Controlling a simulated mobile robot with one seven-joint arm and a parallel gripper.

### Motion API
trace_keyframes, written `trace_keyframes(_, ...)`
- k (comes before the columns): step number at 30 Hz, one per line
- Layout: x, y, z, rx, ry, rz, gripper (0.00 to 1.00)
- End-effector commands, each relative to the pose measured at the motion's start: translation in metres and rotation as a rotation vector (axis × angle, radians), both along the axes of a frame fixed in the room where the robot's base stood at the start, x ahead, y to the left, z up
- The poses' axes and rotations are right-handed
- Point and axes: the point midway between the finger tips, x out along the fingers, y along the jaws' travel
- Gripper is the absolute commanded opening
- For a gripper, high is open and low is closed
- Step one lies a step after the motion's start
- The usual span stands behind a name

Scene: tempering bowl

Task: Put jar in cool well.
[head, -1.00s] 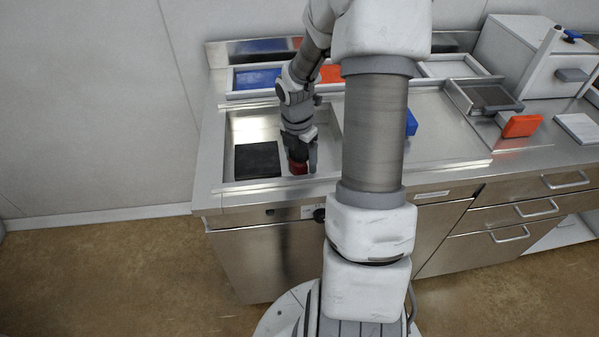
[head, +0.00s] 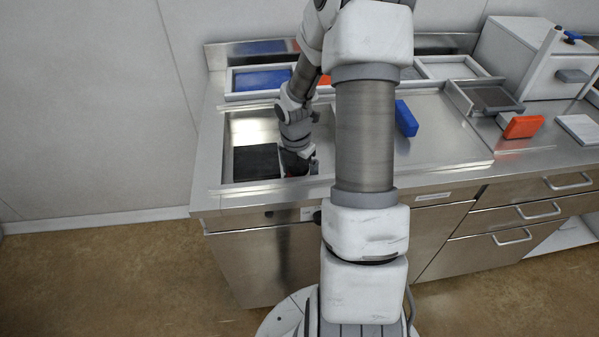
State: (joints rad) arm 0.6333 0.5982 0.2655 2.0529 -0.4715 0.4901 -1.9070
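My gripper (head: 298,166) is low in the steel basin at the left of the counter, just right of a black square pad (head: 255,161). Its fingers are small and dark, and I cannot tell whether they are open or shut. A sliver of a red thing (head: 287,175) shows at the gripper. It may be the jar, but most of it is hidden and I cannot tell if it is held. A framed well with a blue floor (head: 262,79) lies at the back left; it may be the cool well. A red-orange patch (head: 325,80) shows beside it, partly behind my arm.
The steel basin (head: 226,141) has raised edges around the gripper. A blue block (head: 406,118) stands on the counter right of my arm. An orange block (head: 523,126) and a white box (head: 520,60) are farther right. The counter's middle right (head: 445,140) is clear.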

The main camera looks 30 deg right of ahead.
Motion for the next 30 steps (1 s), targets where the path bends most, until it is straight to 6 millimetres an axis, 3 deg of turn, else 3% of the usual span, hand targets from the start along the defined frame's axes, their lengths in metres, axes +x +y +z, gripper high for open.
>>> trace_keyframes(8,0.0,0.0,0.01,0.0,-0.002,-0.001,1.0)
trace_keyframes(21,-0.002,0.007,0.098,-0.002,-0.003,-0.001,1.0)
trace_keyframes(30,-0.004,0.01,0.123,-0.001,0.0,0.0,1.0)
